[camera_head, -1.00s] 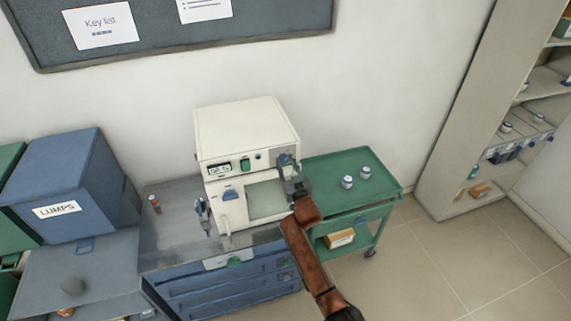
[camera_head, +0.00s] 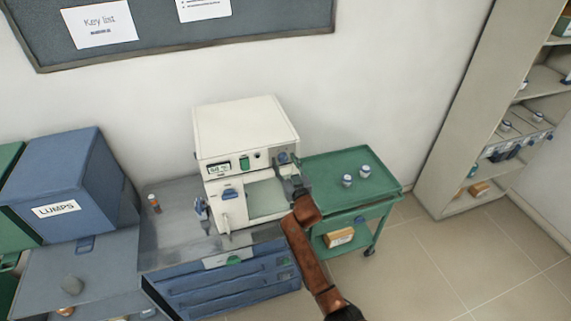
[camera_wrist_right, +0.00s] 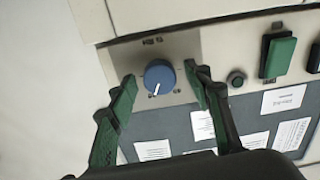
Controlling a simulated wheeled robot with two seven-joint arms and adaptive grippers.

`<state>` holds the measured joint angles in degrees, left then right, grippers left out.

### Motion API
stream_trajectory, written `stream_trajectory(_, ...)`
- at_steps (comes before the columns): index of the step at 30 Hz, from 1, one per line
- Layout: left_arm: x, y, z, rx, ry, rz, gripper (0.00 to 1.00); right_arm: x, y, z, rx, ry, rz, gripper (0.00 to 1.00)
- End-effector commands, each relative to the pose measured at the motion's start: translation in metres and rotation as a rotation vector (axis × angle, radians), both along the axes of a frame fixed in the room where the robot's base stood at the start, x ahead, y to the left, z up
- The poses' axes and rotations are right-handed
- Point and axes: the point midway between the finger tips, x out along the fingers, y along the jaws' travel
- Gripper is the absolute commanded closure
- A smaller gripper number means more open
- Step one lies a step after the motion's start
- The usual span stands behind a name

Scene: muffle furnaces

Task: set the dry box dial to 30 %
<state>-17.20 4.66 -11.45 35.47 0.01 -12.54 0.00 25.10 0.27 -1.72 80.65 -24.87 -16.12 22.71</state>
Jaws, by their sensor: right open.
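The dry box (camera_head: 240,128) is a white cabinet with a window on the grey bench. Its front has a small display (camera_head: 218,168), a green switch (camera_head: 244,163) and a blue dial (camera_head: 282,158) at the upper right. In the right wrist view the blue dial (camera_wrist_right: 159,74) shows a white mark pointing down and slightly left; the print around it is too small to read. My right gripper (camera_wrist_right: 162,84) is open, one finger on each side of the dial, with visible gaps. In the head view the right gripper (camera_head: 289,176) is just below the dial. My left gripper is not seen.
A green cart (camera_head: 335,166) with two small jars stands right of the box. A blue bin (camera_head: 70,185) labelled LUMPS is at the left. Labels (camera_wrist_right: 203,125) lie below the dial.

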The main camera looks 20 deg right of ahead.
Motion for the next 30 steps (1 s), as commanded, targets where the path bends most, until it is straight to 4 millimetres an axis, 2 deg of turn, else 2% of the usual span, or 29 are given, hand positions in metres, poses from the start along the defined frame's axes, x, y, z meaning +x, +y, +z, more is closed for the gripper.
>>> stream_trajectory(5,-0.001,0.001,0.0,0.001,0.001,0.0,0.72,-0.012,-0.001,-0.001,0.0,0.0,-0.001,0.54)
stream_trajectory(15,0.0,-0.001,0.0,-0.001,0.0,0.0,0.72,-0.08,-0.003,-0.001,0.0,0.001,0.0,0.54)
stream_trajectory(21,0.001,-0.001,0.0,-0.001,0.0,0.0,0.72,-0.109,-0.004,-0.001,0.001,0.0,0.0,0.54)
stream_trajectory(30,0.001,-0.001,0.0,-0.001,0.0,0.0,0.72,-0.12,-0.004,0.0,0.0,0.001,0.0,0.54)
